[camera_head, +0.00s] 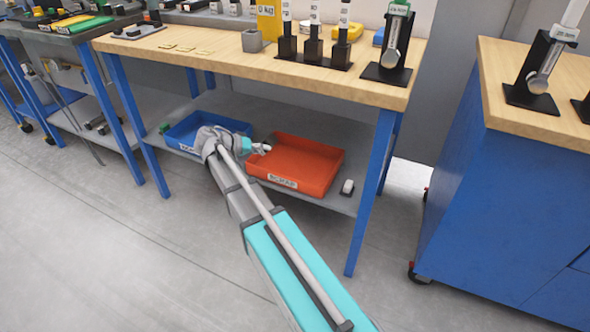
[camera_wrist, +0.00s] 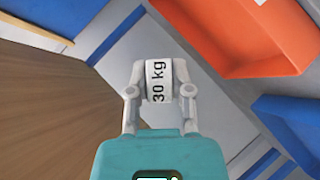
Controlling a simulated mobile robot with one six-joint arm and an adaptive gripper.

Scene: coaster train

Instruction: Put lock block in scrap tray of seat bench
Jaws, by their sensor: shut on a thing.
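The scrap tray (camera_head: 318,183) is an orange-red open tray labelled SCRAP on the lower grey shelf of the bench. It also shows at the upper right of the wrist view (camera_wrist: 215,55). My gripper (camera_head: 262,149) is under the bench top, by the tray's left back corner. In the head view the held block is too small to make out clearly.
A blue tray (camera_head: 179,134) stands left of the scrap tray, partly behind my arm. A small white and dark block (camera_head: 347,187) lies on the shelf right of the scrap tray. The wooden bench top (camera_head: 220,62) is above. A blue cabinet (camera_head: 500,190) stands at right.

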